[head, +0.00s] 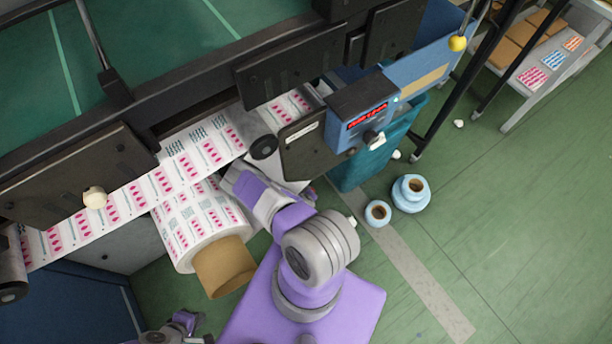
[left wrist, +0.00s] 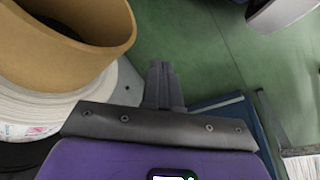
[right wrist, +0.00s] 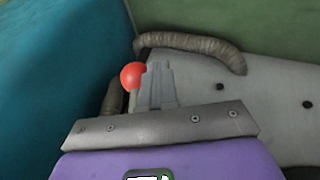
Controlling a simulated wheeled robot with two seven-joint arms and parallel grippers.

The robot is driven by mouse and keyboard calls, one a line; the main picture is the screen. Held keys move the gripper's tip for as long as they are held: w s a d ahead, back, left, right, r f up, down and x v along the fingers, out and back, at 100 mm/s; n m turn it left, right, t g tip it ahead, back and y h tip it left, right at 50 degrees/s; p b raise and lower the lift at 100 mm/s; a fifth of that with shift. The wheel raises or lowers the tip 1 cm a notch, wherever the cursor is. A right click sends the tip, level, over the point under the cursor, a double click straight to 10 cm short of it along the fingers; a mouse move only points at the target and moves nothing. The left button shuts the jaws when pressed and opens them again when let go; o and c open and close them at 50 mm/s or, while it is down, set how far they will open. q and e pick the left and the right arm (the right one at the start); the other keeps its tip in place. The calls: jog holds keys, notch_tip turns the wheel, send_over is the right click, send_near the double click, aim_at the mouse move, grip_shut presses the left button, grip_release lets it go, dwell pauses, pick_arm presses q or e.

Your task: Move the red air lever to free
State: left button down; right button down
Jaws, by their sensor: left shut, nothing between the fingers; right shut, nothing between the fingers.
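The red ball knob of the air lever (right wrist: 131,75) shows in the right wrist view, just left of my right gripper's fingertips. A short pale stem under it is partly hidden by the fingers. My right gripper (right wrist: 157,75) is shut and empty; whether it touches the knob I cannot tell. In the head view the lever is hidden, and the right gripper is out of sight beneath the machine. My left gripper (left wrist: 161,72) is shut and empty, low beside the printed roll (head: 190,225) and its cardboard core (head: 225,268).
Ribbed hose (right wrist: 190,45) curves over a grey bolted plate (right wrist: 270,100) near the lever. A teal bin (head: 365,160) stands below the control box with its red display (head: 367,116). Blue tape rolls (head: 410,193) lie on the green floor, which is open at right.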

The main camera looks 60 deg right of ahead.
dwell(0.7)
jog(key=w+a+r+p, duration=0.1)
jog(key=a+r+p, duration=0.2)
jog(key=a, duration=1)
jog(key=shift+w+r, duration=0.4)
jog(key=shift+r, duration=0.1)
